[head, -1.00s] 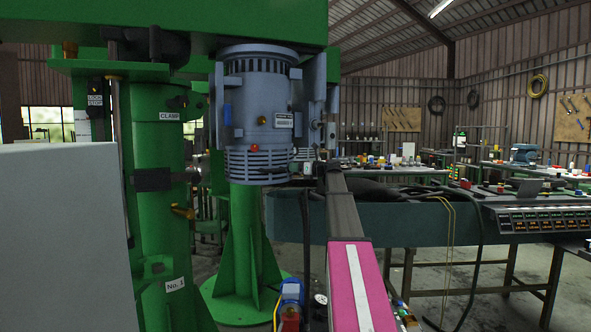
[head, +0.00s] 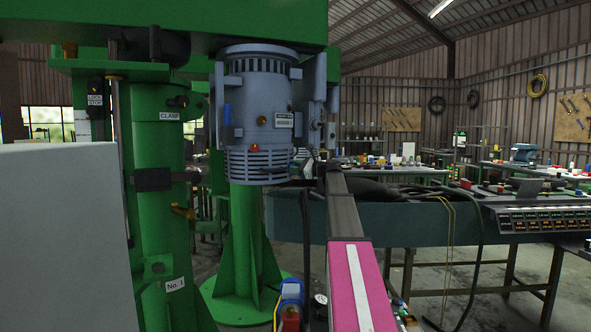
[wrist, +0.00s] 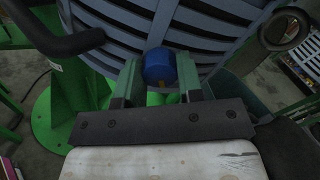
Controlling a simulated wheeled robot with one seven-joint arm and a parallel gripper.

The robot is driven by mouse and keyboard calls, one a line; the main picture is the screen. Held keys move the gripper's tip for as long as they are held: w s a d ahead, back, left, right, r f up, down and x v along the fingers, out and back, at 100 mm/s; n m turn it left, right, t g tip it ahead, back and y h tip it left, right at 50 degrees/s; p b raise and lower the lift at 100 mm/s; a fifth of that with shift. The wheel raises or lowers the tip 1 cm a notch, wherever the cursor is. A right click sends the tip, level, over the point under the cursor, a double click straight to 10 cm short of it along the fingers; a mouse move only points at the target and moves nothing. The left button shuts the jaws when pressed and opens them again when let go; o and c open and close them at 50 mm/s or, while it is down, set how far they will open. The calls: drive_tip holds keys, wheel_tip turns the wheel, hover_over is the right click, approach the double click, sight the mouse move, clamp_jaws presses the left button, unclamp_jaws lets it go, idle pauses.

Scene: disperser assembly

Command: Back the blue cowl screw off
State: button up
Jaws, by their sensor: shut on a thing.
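The blue cowl screw (wrist: 158,66) shows in the wrist view as a round blue head against the slatted grey-blue cowl (wrist: 205,22). My gripper (wrist: 159,75) has one finger on each side of it and is shut on it. A small brass-coloured bit shows just below the blue head. The screw's thread is hidden, so I cannot tell how far in it sits. In the head view the motor (head: 262,95) stands upright with its slatted cowl (head: 258,165) at the bottom.
A dark curved bar (wrist: 60,38) is at upper left in the wrist view. A long bench (head: 430,222) lies right.

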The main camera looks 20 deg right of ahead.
drive_tip(key=shift+r+n, duration=0.1)
drive_tip(key=shift+n, duration=7.3)
drive_tip(key=o, duration=0.9)
drive_tip(key=shift+s, duration=0.1)
drive_tip(key=v, duration=1)
drive_tip(key=shift+s+d, duration=0.25)
drive_tip(key=shift+d, duration=0.05)
